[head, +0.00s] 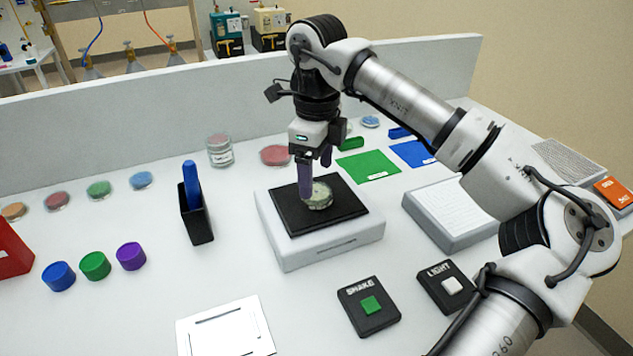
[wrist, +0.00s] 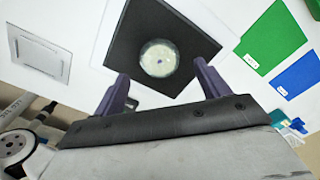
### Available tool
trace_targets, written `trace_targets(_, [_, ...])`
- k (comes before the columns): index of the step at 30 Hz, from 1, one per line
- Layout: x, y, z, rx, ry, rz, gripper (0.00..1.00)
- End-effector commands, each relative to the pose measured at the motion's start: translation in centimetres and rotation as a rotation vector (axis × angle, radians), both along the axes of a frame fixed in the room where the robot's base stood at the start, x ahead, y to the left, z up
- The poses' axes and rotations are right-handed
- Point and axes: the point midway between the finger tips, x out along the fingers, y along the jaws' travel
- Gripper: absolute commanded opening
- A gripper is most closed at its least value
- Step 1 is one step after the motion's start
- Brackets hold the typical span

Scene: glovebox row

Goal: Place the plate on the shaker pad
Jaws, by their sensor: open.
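The plate, a round clear dish with pale greenish contents and small specks (head: 320,196), lies flat on the black shaker pad (head: 350,207). The pad tops a white shaker base (head: 330,250). In the wrist view the plate (wrist: 159,58) sits near the middle of the pad (wrist: 128,30), with black showing all round it. My gripper (head: 316,178) is right over the plate, pointing down. Its two purple fingers (wrist: 161,72) are open and apart, with a gap to the plate on each side in the wrist view. In the head view one finger hides part of the plate's left edge.
SHAKE (head: 369,306) and LIGHT (head: 446,287) button boxes stand in front. A black holder with a blue tool (head: 193,200) stands left of the shaker. Green (head: 368,165) and blue (head: 411,153) mats lie behind right. A white panel (head: 450,213) is at right.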

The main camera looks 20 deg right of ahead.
Motion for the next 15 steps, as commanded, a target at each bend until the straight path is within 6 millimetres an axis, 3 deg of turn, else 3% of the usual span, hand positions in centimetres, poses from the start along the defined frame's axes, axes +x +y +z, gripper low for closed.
trace_targets(3, [0.1,0.0,2.8,-0.002,-0.002,-0.001,0.75])
trace_targets(9, [0.1,0.0,6.6,-0.001,-0.001,-0.001,0.75])
trace_targets(15, [0.0,0.0,8.3,0.001,-0.001,0.001,0.75])
